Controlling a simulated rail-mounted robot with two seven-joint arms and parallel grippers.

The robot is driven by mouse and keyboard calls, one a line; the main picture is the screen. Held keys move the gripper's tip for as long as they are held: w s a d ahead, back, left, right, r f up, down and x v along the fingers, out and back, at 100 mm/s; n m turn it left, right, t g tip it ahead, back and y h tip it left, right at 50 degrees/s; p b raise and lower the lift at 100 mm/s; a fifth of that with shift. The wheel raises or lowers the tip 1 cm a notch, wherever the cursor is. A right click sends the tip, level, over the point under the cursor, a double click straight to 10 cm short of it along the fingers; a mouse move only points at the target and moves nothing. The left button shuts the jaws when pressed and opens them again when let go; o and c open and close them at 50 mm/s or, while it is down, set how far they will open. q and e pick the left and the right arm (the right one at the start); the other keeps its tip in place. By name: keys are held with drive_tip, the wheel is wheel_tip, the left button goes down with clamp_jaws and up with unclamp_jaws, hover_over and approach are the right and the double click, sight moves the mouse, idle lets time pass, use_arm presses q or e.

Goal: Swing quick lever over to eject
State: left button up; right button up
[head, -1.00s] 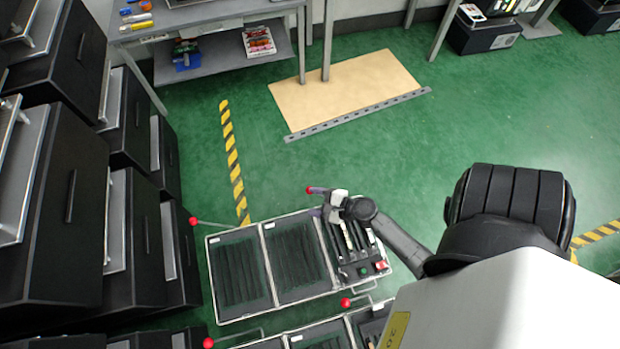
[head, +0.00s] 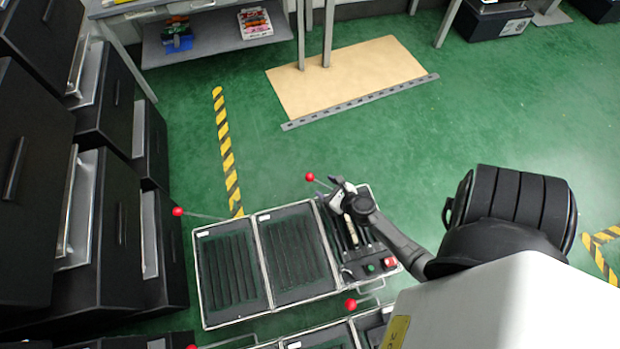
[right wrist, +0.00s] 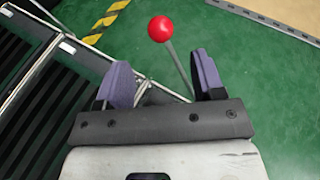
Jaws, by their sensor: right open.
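A lever with a red ball knob (head: 310,176) and a thin metal rod sticks out past the far end of the fixture panel (head: 365,268). I take it as the quick lever; no label on it is readable. My right gripper (head: 337,190) is over that end of the panel, close to the lever. In the right wrist view, its purple fingers (right wrist: 165,80) are open. The rod (right wrist: 178,68) shows between them, with the red ball beyond the tips; contact cannot be told. The rod's base is hidden by the gripper. My left gripper is not in view.
Another red-knobbed lever (head: 178,211) stands at the left of the black-panelled tray (head: 228,265), and one more (head: 351,303) is at the near side. Black cabinets (head: 100,220) line the left. The green floor (head: 440,130) beyond is clear around a tan board (head: 345,75).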

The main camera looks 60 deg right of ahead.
sight(313, 179)
drive_tip(key=b+x, duration=0.1)
drive_tip(key=x, duration=0.6)
drive_tip(key=shift+f+b, duration=0.1)
drive_tip(key=shift+b, duration=0.3)
drive_tip(key=shift+x, duration=0.95)
drive_tip(key=c, duration=0.4)
clamp_jaws()
